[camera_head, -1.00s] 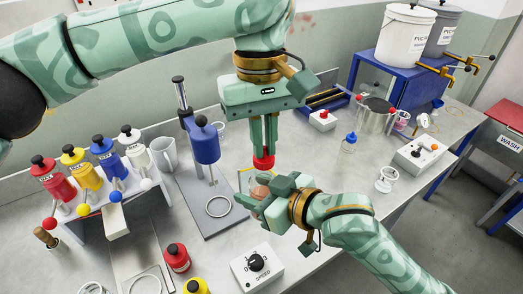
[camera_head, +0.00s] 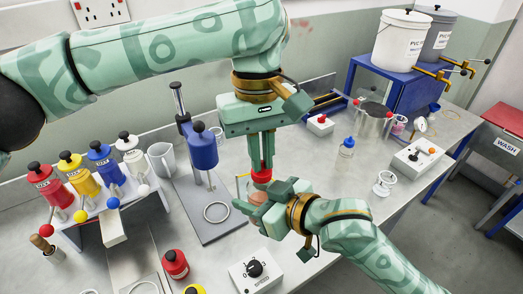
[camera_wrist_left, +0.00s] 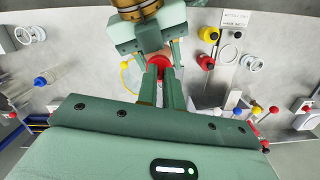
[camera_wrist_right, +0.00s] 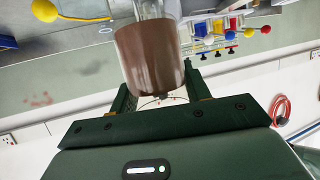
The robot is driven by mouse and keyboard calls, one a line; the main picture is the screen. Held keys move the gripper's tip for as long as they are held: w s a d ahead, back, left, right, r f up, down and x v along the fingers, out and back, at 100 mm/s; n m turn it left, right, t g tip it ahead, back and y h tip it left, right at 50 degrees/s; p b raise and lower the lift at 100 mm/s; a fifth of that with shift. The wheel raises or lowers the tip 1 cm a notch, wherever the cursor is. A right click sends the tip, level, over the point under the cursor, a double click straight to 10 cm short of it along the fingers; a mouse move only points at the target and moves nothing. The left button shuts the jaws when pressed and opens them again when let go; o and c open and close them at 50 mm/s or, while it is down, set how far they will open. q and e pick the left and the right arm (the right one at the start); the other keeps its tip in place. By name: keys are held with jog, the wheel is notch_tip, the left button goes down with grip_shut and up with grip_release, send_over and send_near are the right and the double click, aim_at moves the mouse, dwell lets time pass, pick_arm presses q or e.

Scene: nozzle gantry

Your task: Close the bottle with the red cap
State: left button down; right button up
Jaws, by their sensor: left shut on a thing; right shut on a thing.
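My left gripper (camera_head: 262,166) points straight down and is shut on the red cap (camera_head: 262,176). In the left wrist view, the red cap (camera_wrist_left: 158,61) sits between the fingertips. My right gripper (camera_head: 250,207), just below, is shut on the bottle (camera_head: 257,195), which its fingers mostly hide in the head view. In the right wrist view, the bottle (camera_wrist_right: 150,62) shows brown contents and a clear upper part. The cap is directly above the bottle's top, very close. I cannot tell whether they touch.
A grey plate with a blue cylinder stand (camera_head: 203,150) is left of the grippers. A rack of coloured bottles (camera_head: 105,163) stands further left. A speed control box (camera_head: 257,268) and a red bottle (camera_head: 175,264) are in front.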

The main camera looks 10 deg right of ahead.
pick_arm(q)
jog(key=shift+f, duration=0.5)
